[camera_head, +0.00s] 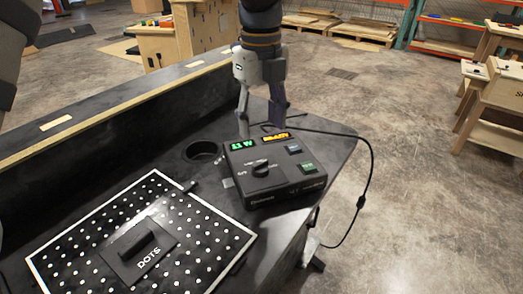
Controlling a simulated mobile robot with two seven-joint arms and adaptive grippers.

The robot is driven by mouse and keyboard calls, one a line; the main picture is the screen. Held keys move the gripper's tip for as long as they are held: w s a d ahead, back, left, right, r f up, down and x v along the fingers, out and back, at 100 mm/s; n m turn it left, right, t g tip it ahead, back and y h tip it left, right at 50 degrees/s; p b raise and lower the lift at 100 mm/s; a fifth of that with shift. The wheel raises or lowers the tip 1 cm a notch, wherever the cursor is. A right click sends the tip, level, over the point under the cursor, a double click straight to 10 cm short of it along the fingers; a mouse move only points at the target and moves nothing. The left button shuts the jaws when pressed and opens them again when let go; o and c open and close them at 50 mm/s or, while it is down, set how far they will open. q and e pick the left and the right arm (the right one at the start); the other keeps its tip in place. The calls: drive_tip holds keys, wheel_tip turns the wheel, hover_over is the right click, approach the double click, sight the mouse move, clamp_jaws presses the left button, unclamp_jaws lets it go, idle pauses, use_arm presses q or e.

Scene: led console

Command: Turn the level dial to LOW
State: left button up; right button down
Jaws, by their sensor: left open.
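The black console box (285,185) sits on the dark table. Its level dial (262,169) is a black round knob on the top face, with small white labels around it that are too small to read, so I cannot tell its setting. A green display (242,145) and an orange display (276,138) are lit along the back. My left gripper (262,116) is open and empty, pointing down above or just behind the console's back edge, apart from the dial. My right gripper is not in view.
A blue button (293,149) and a green button (308,167) are right of the dial. A black cable (370,165) runs off the table's right side. A round hole (202,151) and a white-dotted board (190,240) with a black handled block (136,250) lie left.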

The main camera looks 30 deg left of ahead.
sight(261, 164)
use_arm(q)
wheel_tip(261, 164, down, 11)
drive_tip(key=shift+s+d+r, duration=0.1)
drive_tip(key=shift+s+r, duration=0.05)
drive_tip(key=shift+r, duration=0.05)
drive_tip(key=c, duration=1.1)
